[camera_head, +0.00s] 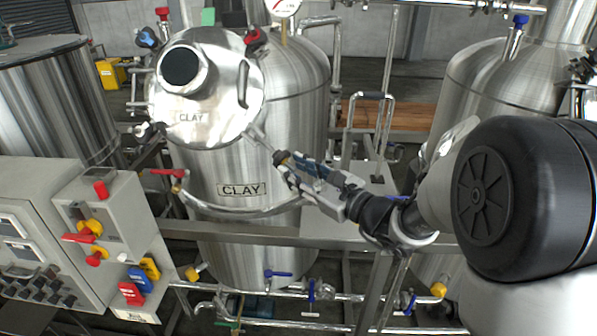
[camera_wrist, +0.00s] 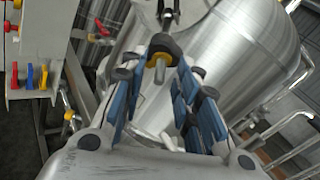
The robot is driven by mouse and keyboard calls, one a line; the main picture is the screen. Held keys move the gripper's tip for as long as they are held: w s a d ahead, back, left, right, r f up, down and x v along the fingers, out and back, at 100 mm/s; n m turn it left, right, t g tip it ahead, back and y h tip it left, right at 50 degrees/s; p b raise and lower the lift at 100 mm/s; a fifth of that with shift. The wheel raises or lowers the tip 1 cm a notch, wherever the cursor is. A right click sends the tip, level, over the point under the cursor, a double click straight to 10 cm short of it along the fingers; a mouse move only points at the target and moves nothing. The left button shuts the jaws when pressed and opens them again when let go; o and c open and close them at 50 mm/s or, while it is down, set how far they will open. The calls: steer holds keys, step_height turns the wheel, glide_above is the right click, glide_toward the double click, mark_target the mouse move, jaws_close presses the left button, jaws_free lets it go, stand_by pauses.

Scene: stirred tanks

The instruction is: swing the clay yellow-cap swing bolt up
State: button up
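The clay tank's round lid (camera_head: 222,98) is down and labelled CLAY. The yellow-cap swing bolt (camera_head: 281,157) sticks out and downward from the lid's lower right edge, angled toward my gripper (camera_head: 292,172). In the wrist view the yellow-and-dark cap (camera_wrist: 159,60) lies near the far end of the space between the blue-padded fingers. My gripper (camera_wrist: 162,85) is open, with a finger on each side and gaps visible beside the bolt. Contact with the cap cannot be made out.
A blue-cap bolt (camera_head: 147,38) and a red-cap bolt (camera_head: 254,37) stand at the lid's upper sides. A curved rail (camera_head: 240,212) runs below the lid. A control panel (camera_head: 75,215) is at left. Another steel tank (camera_head: 480,85) stands at right.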

jaws_close()
stand_by(0.6)
